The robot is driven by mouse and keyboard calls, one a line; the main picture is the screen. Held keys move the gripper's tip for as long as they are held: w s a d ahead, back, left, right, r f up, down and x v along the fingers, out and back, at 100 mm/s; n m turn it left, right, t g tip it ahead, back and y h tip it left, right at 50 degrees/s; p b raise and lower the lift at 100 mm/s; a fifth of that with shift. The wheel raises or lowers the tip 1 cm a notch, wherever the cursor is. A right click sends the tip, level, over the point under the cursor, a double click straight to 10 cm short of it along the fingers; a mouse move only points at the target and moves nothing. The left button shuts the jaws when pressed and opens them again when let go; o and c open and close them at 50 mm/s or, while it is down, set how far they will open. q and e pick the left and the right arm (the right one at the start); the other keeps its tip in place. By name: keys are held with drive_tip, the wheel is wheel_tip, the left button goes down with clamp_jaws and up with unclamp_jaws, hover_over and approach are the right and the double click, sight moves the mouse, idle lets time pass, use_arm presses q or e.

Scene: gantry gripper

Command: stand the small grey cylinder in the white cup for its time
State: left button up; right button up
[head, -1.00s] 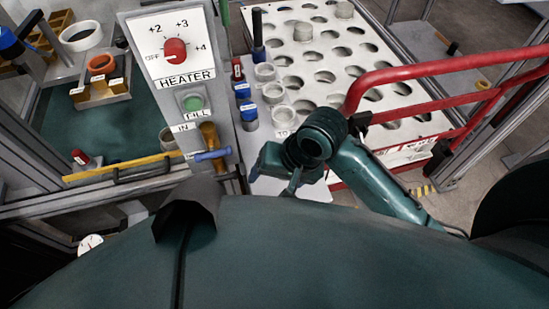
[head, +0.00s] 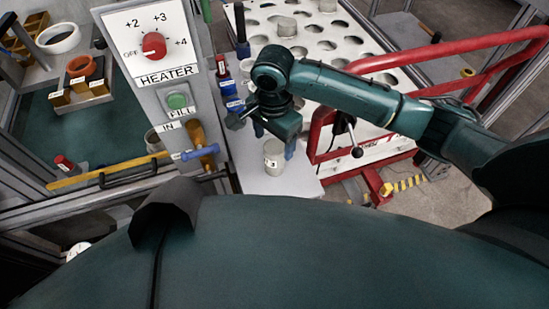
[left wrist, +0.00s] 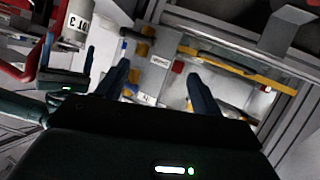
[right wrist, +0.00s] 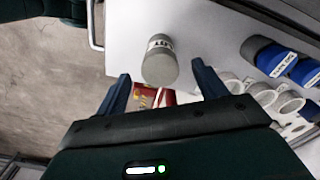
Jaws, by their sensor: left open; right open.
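A small grey cylinder (head: 273,160) with a "LOT" label stands upright on the pale shelf. It also shows in the right wrist view (right wrist: 158,64) and the left wrist view (left wrist: 77,26). My right gripper (head: 274,139) is open and points down over it. In the right wrist view the cylinder lies between the open fingers (right wrist: 160,72), with nothing seen gripped. Several white cups (right wrist: 265,94) stand in a row beside it; I cannot tell which one is meant. My left gripper (left wrist: 158,69) is open and empty; the head view does not clearly show it.
Blue-capped containers (right wrist: 262,55) stand by the cups. The heater panel (head: 158,45) is on the left, above a yellow bar (head: 108,171). A white perforated rack (head: 305,45) lies behind, with a red rail (head: 440,57) to the right. The shelf front is clear around the cylinder.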

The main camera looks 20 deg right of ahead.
wheel_tip(320, 180, down, 7)
drive_tip(key=shift+d+r+b, duration=0.1)
drive_tip(key=shift+r+b, duration=0.05)
drive_tip(key=shift+b, duration=0.6)
drive_tip(key=shift+r, duration=0.1)
drive_tip(key=c, duration=1.4)
